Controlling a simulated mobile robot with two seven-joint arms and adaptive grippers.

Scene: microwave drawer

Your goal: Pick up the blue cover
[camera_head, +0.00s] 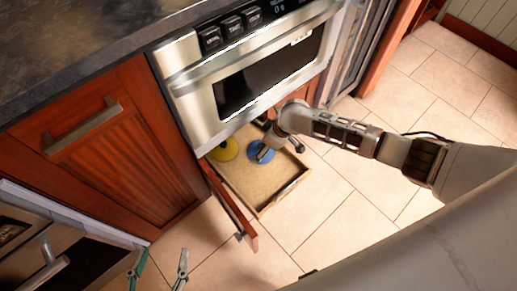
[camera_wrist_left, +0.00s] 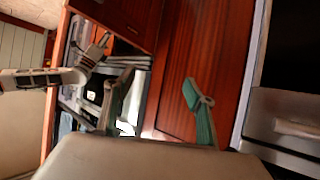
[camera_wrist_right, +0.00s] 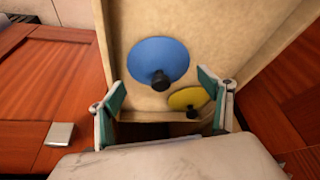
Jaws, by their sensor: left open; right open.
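The blue cover (camera_head: 261,152) is a round disc with a dark knob, lying in the open drawer (camera_head: 262,203) under the microwave. In the right wrist view the blue cover (camera_wrist_right: 158,62) lies ahead of my right gripper (camera_wrist_right: 168,100), which is open and empty with its fingers apart. In the head view my right gripper (camera_head: 265,155) is over the blue cover and hides part of it. My left gripper (camera_head: 160,278) is open and empty at the bottom left, far from the drawer; its fingers also show in the left wrist view (camera_wrist_left: 158,100).
A yellow cover (camera_head: 224,150) with a dark knob lies in the drawer left of the blue one; it also shows in the right wrist view (camera_wrist_right: 188,98). The microwave (camera_head: 252,75) overhangs the drawer's back. Drawer walls surround the covers. Floor tiles (camera_head: 340,215) to the right are clear.

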